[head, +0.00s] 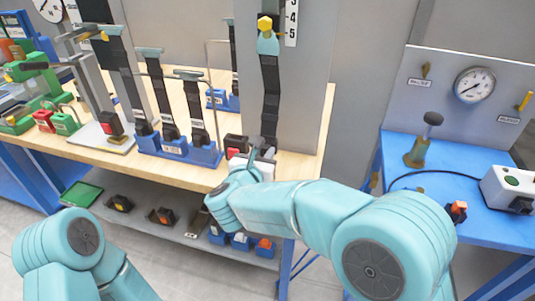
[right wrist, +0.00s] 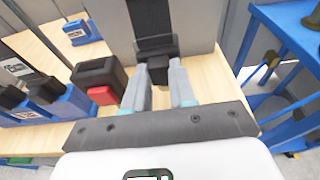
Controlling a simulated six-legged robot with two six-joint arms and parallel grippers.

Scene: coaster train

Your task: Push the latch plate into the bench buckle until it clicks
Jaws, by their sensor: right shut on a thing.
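The black belt (head: 270,85) hangs down the grey upright panel from a yellow-bolted anchor. At its lower end is the dark latch plate (right wrist: 157,49), seen between my fingertips in the right wrist view. My right gripper (head: 260,152) is shut on the latch plate, its two fingers on either side of the plate's lower part; the gripper also shows in the right wrist view (right wrist: 159,69). The black bench buckle (right wrist: 98,72) with a red button stands just left of the gripper, apart from the plate; it shows in the head view too (head: 235,143). My left gripper is out of view.
A blue rack (head: 180,148) with several buckles and belts stands left on the wooden bench (head: 210,175). The grey panel (head: 300,110) rises close behind the gripper. A blue table (head: 460,190) with a gauge stands to the right. A shelf below holds loose parts.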

